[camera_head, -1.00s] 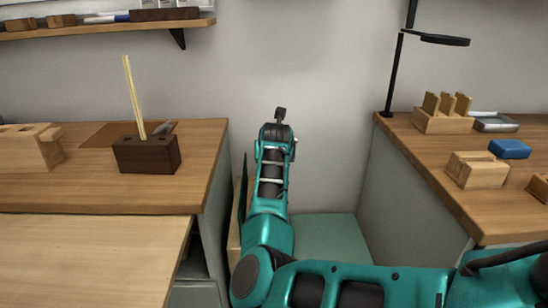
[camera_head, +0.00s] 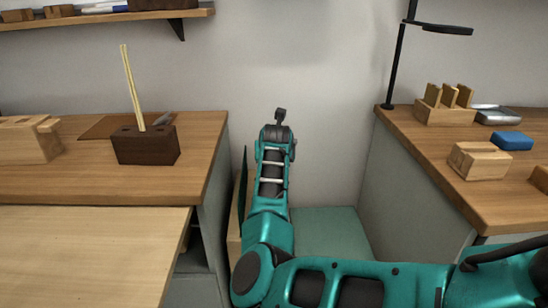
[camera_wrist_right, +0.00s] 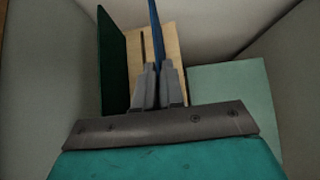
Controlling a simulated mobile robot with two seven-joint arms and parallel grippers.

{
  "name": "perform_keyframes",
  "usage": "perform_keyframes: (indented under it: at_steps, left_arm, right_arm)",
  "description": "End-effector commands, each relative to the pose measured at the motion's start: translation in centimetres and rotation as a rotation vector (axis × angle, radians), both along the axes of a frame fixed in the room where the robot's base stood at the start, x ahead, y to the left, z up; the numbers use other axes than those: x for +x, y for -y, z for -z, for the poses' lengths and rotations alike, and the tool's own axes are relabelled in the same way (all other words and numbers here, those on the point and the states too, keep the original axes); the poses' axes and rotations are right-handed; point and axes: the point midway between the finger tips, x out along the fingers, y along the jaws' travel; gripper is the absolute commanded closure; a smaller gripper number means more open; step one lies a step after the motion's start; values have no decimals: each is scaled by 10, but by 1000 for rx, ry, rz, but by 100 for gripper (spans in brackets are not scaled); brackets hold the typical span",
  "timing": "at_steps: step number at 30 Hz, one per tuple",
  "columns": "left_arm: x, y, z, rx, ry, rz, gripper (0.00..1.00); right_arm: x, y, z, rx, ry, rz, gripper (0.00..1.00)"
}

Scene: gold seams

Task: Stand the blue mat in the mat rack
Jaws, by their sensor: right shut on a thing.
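My right gripper (camera_wrist_right: 157,86) is shut on the blue mat (camera_wrist_right: 155,38), which shows as a thin upright edge rising from between the fingers. Beyond the fingers is the pale wooden mat rack (camera_wrist_right: 172,60), with a dark slit or edge left of the blue mat. A dark green mat (camera_wrist_right: 112,62) stands upright at the rack's left side. In the head view the rack (camera_head: 234,225) and green mat (camera_head: 243,180) show in the gap between counters, partly behind my right arm. The gripper tips and blue mat are hidden there. I cannot tell whether the blue mat touches the rack. My left gripper is not in view.
A pale green flat surface (camera_head: 328,232) lies low in the gap, right of the rack. The left counter (camera_head: 90,184) and right counter (camera_head: 440,180) bound the gap. A dark block with sticks (camera_head: 146,146) stands on the left counter.

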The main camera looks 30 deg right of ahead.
Motion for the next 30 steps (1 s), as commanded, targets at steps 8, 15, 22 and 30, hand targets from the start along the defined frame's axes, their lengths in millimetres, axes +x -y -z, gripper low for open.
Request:
perform_keyframes:
  at_steps: [8,15,22,30]
  left_arm:
    - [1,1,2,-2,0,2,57]
    - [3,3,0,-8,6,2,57]
    - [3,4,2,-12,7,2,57]
    - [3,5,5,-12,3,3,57]
  right_arm:
    - [0,0,7,-1,3,1,100]
    - [0,0,13,0,2,1,100]
    - [0,0,19,0,2,1,100]
    - [1,0,25,-1,3,1,100]
